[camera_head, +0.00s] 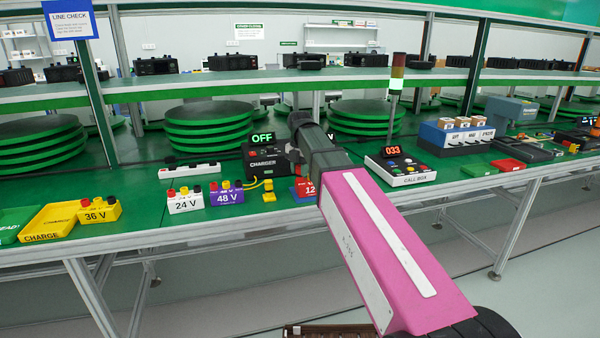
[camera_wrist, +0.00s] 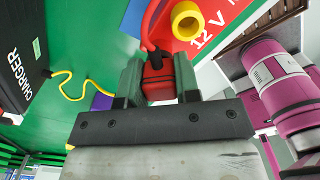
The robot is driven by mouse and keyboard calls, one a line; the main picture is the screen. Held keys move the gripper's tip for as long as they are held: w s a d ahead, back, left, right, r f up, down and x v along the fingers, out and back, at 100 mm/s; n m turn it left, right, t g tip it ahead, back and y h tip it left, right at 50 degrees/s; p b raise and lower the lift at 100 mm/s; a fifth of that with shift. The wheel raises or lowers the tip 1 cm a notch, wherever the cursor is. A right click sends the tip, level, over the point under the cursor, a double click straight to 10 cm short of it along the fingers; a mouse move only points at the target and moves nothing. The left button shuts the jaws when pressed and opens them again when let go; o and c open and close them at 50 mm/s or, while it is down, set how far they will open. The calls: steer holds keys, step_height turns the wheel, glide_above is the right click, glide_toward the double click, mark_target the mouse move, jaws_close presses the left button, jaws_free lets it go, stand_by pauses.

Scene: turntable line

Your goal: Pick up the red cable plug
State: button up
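The red cable plug (camera_wrist: 158,82) sits between the two green fingers of my gripper (camera_wrist: 159,84) in the wrist view. It fills the gap, and both fingers appear to touch its sides. A red cable rises from it beside the red 12 V block (camera_wrist: 225,12), which has a yellow terminal (camera_wrist: 187,20). In the head view the 12 V block (camera_head: 309,187) shows partly behind my arm. My fingers and the plug are hidden there.
The black charger (camera_head: 266,157) reads OFF. A yellow plug (camera_head: 269,191) with a yellow cable lies before it. The 48 V block (camera_head: 226,193), 24 V block (camera_head: 185,201) and 36 V block (camera_head: 99,209) stand left. The call box (camera_head: 401,171) stands right.

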mark_target(297, 166)
steer(key=shift+r, duration=0.15)
steer(key=shift+r, duration=0.5)
steer(key=r, duration=0.2)
steer(key=a+r, duration=0.1)
steer(key=shift+s+r, duration=0.3)
steer(key=shift+s, duration=0.1)
steer(key=s+a+r, duration=0.1)
steer(key=s+a, duration=0.1)
steer(key=s+a+r, duration=0.3)
steer(key=a+r, duration=0.1)
steer(key=a, duration=0.1)
steer(key=shift+s+a+r, duration=0.1)
steer(key=shift+s+r, duration=0.1)
steer(key=shift+s, duration=0.2)
steer(key=shift+c, duration=0.2)
steer(key=shift+s+a+r, duration=0.2)
jaws_close()
steer(key=shift+s+a+r, duration=0.2)
steer(key=shift+s+a, duration=0.05)
steer(key=shift+a, duration=0.05)
steer(key=shift+f, duration=0.1)
